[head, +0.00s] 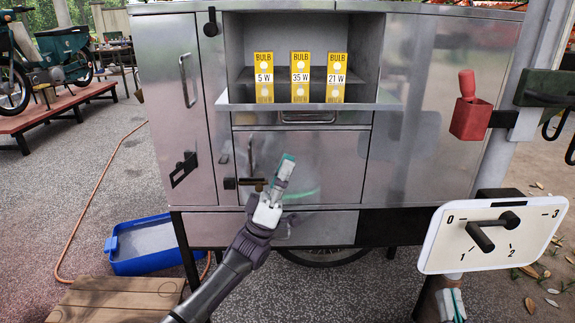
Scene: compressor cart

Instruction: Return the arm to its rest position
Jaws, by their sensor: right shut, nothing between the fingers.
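My left arm comes in from the lower left. Its gripper (285,172), with teal fingertips, is in front of the cart's lower door (335,165), just right of a small dark latch (250,183). I cannot tell whether its fingers are apart or whether it touches the door. My right gripper (453,304) shows only partly at the bottom right, below a white dial plate. It is shut and empty.
The metal cart (165,100) has an open shelf holding three yellow bulb boxes (300,78). The white dial plate (495,235) has a black lever. A red holder (470,118) sits at right. A blue tub (138,245) and wooden stool (115,300) stand at lower left.

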